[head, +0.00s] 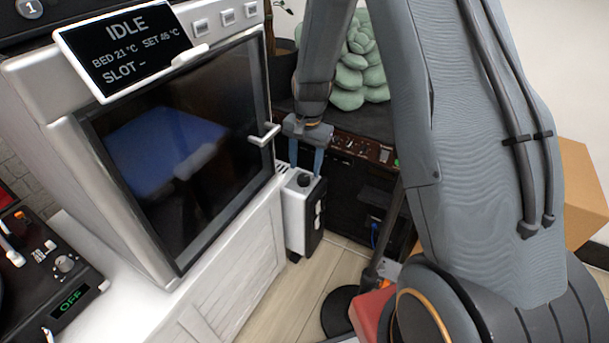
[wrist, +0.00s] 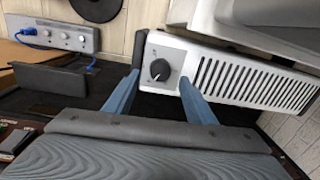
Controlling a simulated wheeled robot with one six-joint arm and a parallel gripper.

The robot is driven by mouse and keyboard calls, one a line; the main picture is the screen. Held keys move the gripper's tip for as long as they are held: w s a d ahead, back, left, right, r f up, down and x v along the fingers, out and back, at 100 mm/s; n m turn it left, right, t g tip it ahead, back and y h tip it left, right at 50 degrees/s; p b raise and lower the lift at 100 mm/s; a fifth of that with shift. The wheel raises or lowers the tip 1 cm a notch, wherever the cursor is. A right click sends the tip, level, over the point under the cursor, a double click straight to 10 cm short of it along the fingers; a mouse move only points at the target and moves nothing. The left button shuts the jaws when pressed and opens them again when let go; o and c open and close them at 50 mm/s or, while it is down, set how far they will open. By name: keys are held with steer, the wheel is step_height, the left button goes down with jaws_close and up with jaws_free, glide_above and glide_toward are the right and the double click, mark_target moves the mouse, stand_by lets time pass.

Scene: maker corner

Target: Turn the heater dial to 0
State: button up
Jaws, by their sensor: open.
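The heater (head: 298,212) is a white and dark upright box on the floor, beside the white cabinet in the head view. Its black dial (head: 304,180) is on the top face. In the wrist view the dial (wrist: 159,70) is a round black knob with a white pointer mark, next to a long slotted grille on the white heater top (wrist: 235,75). The numbers around the dial are too small to read. My gripper (head: 318,168) points down over the heater. Its blue fingers (wrist: 158,90) are apart, one on each side of the dial in the wrist view, and nothing is between them that I can see gripped.
A white machine (head: 180,150) with a dark glass door and handle stands close left of the heater. A dark bench (head: 350,165) with a control strip is behind my gripper. A grey panel with knobs (wrist: 55,35) lies at upper left in the wrist view. Some wooden floor (head: 290,290) is clear.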

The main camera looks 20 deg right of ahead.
mark_target(304, 177)
steer(key=shift+w+a+f+b, duration=0.1)
steer(key=shift+f+b, duration=0.3)
steer(key=shift+f, duration=1.65)
steer(key=c, duration=1)
steer(key=shift+c, duration=0.2)
